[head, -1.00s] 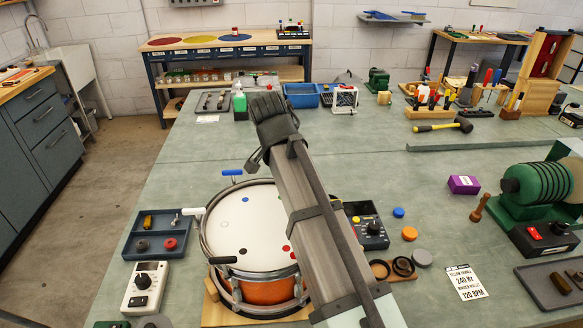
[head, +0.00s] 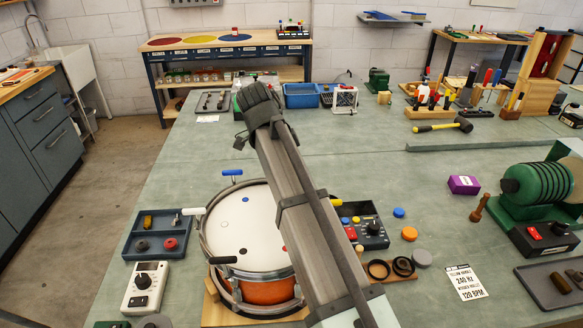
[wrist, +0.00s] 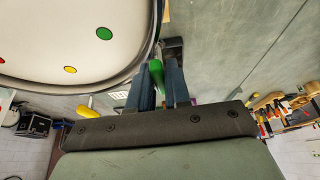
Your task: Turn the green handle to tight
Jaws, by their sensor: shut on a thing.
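The drum (head: 240,225) has a white head, an orange shell and a metal rim with coloured T-handles around it. In the wrist view its white head (wrist: 60,30) fills the upper left, with a green dot near the rim. My gripper (wrist: 164,75) is shut on the green handle (wrist: 155,76), which shows between the fingers just outside the rim. In the head view my arm hides the gripper and the green handle. A yellow handle (wrist: 88,112) lies left of the fingers. Blue (head: 232,172), white (head: 193,211) and black (head: 222,260) handles stand around the rim.
A control box (head: 372,232) stands right of the drum, partly behind my arm. A parts tray (head: 157,236) and a white meter (head: 146,287) stand to its left. Black rings (head: 402,266) lie at front right. The bench behind the drum is mostly clear.

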